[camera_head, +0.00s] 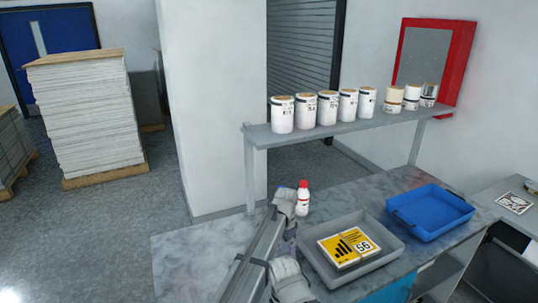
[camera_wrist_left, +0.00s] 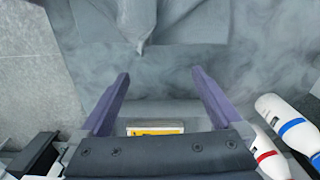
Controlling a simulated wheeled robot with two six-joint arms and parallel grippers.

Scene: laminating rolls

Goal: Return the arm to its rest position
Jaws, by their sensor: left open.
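My left arm (camera_head: 262,245) shows in the head view, folded over the left part of the marbled worktop, with grey-white joints at its upper end and near the bottom edge. Its fingertips cannot be made out there. In the left wrist view my left gripper (camera_wrist_left: 161,78) has its two purple fingers spread wide apart. Nothing is held between them. A grey surface lies beyond the fingers, and a small yellow item (camera_wrist_left: 155,128) shows behind the dark gripper body. My right gripper is not in view.
A red-capped bottle (camera_head: 303,198) stands close by the arm. A grey tray (camera_head: 312,255) with yellow-and-black boxes (camera_head: 348,246) lies to its right, then a blue tray (camera_head: 440,232). White tins (camera_head: 327,108) line the raised shelf (camera_head: 340,132). Banded white bottles (camera_wrist_left: 290,125) show at the wrist view's right.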

